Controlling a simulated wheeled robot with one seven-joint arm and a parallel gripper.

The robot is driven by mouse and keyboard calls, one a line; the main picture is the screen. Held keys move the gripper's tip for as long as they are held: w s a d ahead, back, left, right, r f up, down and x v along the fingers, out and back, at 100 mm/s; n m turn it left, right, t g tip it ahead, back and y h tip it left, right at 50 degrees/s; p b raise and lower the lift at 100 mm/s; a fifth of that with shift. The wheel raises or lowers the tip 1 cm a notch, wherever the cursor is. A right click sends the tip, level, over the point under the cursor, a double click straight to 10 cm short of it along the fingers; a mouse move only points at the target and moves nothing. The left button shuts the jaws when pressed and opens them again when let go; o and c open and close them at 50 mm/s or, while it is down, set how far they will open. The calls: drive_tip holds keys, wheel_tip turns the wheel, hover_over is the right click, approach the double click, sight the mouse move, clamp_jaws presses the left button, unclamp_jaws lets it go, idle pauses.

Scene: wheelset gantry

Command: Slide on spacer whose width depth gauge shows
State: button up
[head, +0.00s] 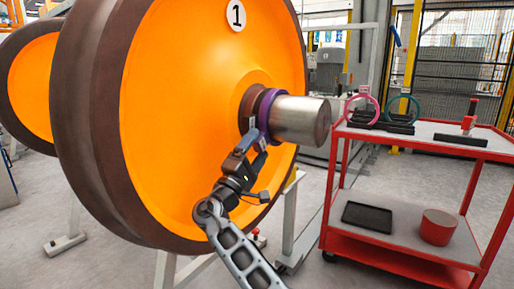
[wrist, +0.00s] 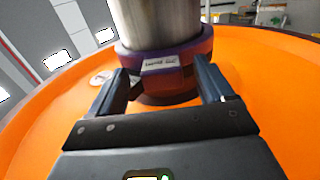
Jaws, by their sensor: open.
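A purple spacer ring (head: 265,112) sits around the steel axle end (head: 302,120) of the orange wheel (head: 190,110), close to the hub. In the wrist view the purple spacer (wrist: 190,66) carries a white label whose text is too small to read. My gripper (head: 256,143) is at the spacer's lower side. In the wrist view my gripper (wrist: 170,82) has its fingers apart, one on each side of the labelled part. I cannot tell whether they touch it. A red gauge-like tool (head: 468,120) stands on the trolley; its reading cannot be made out.
A red trolley (head: 420,132) stands to the right. Its top holds a pink ring (head: 361,108) and a teal ring (head: 403,110) on black stands. The lower shelf holds a black tray (head: 367,217) and a red cylinder (head: 438,227). Grey floor lies between wheel and trolley.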

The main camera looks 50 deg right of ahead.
drive_tip(key=v, duration=0.7)
drive_tip(key=shift+r, duration=0.1)
idle(0.5)
